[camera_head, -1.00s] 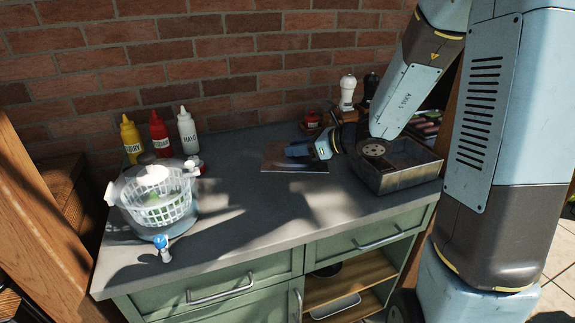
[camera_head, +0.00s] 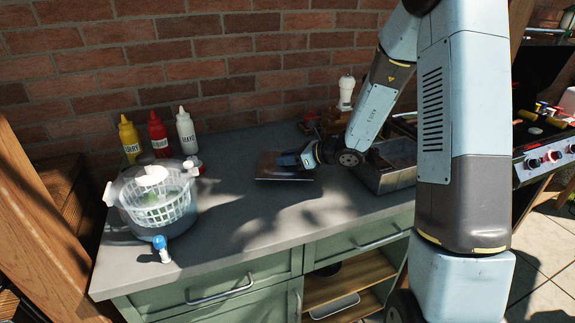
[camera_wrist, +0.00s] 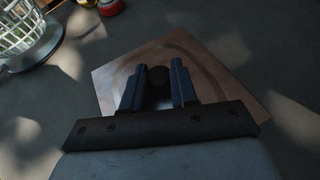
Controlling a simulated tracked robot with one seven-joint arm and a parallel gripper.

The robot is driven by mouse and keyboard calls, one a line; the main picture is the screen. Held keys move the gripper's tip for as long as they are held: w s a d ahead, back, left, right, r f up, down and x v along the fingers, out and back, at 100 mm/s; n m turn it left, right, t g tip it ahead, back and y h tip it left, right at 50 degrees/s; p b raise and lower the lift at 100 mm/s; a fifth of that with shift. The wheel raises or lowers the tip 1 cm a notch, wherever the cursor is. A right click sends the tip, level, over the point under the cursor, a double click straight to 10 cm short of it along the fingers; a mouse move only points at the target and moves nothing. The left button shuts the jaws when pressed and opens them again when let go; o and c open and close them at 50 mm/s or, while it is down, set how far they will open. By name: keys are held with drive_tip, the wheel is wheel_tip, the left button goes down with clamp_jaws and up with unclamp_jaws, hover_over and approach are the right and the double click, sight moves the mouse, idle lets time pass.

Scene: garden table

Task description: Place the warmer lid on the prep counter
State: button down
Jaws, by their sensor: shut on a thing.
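The warmer lid (camera_head: 266,169), a flat square metal plate, is in my gripper (camera_head: 286,160) over the back middle of the grey prep counter (camera_head: 235,215). In the wrist view my gripper (camera_wrist: 158,82) is shut on the dark knob at the middle of the lid (camera_wrist: 217,80). The lid is about level and very low; I cannot tell whether it touches the counter. The open metal warmer (camera_head: 392,178) stands to the right, partly hidden by my arm.
A white mill (camera_head: 346,93) is at the back right, near the brick wall. The counter's front middle is clear.

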drive_tip(key=shift+f, duration=1.1)
drive_tip(key=shift+f, duration=0.1)
drive_tip(key=c, duration=0.9)
unclamp_jaws()
